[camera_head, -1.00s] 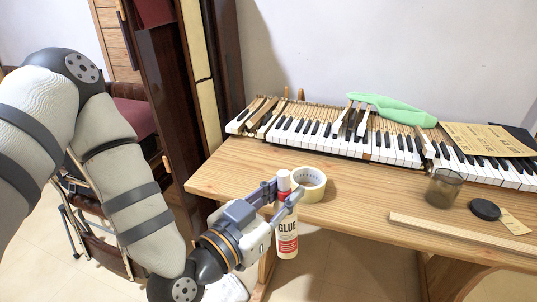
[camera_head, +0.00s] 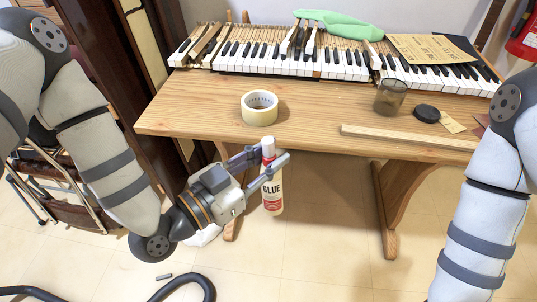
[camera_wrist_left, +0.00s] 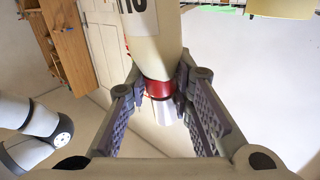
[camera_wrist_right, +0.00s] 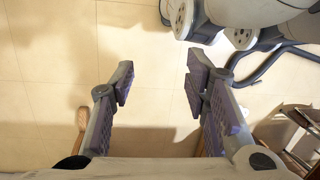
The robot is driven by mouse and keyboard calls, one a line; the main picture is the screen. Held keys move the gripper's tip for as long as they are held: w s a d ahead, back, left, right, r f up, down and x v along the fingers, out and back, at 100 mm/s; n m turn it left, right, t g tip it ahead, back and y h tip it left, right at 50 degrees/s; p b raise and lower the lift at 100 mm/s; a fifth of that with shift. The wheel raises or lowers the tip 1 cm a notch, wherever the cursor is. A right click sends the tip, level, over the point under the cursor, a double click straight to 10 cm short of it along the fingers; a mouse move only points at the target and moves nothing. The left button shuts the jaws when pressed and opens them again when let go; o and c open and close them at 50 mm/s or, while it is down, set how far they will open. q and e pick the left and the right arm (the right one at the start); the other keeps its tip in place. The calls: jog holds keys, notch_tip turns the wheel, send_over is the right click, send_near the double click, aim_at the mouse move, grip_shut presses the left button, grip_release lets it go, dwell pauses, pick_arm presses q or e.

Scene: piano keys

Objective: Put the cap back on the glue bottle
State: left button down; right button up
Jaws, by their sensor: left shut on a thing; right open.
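The white glue bottle (camera_head: 271,192) with a red-banded label is upright in front of the table edge in the head view. My left gripper (camera_head: 268,157) is shut on its upper part, near the white top. In the left wrist view the bottle (camera_wrist_left: 155,45) has a red collar (camera_wrist_left: 158,88) and a pale end piece between the fingers; I cannot tell if that is nozzle or cap. A round black lid (camera_head: 426,113) lies on the table at the right. My right gripper (camera_wrist_right: 160,78) is open and empty above bare floor in the right wrist view.
The wooden table (camera_head: 310,119) holds a tape roll (camera_head: 259,107), a dark translucent cup (camera_head: 390,97), a wooden strip (camera_head: 405,138) and a paper tag (camera_head: 452,123). The middle front is clear.

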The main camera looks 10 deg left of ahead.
jog(key=w+a+r+n+y, duration=0.1)
jog(key=w+a+r+n, duration=0.3)
jog(key=w+a+n, duration=0.45)
jog(key=w+a+r+n+y, duration=0.1)
jog(key=w+a+r+n, duration=0.4)
jog(key=w, duration=0.6)
jog(key=w+a+r+n, duration=0.5)
jog(key=w+r+n, duration=0.3)
jog(key=r, duration=0.4)
notch_tip(320, 180, up, 20)
jog(key=n+t+h, duration=0.2)
jog(key=n+h, duration=0.1)
jog(key=n, duration=0.5)
send_over(268, 140)
jog(key=shift+r+m, duration=0.2)
jog(key=shift+m, duration=0.05)
jog(key=shift+f, duration=0.15)
notch_tip(268, 140, down, 12)
jog(key=shift+r, duration=0.1)
